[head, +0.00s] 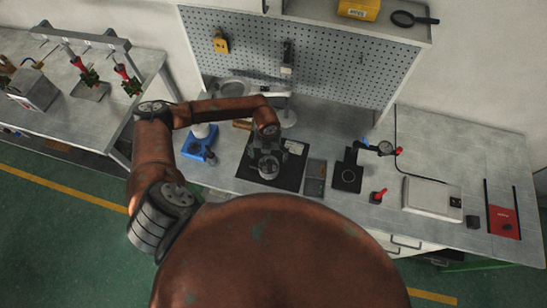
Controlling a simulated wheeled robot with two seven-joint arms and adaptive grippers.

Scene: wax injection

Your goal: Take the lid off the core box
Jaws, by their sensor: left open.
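My left gripper (267,158) reaches down over a black mat (249,176) on the workbench; it is open. Under and beside its fingers is a small round grey metallic thing (268,170), which looks like the core box. The gripper hides part of it, so I cannot tell its lid from its body, nor whether the fingers touch it. My right gripper is not in view.
On the bench, a blue device (198,147) stands left of the mat, with a dark grey flat device (315,178) and a black plate (347,177) to its right. Farther right are a silver flat box (432,198) and a red panel (503,221). A pegboard (305,62) stands behind.

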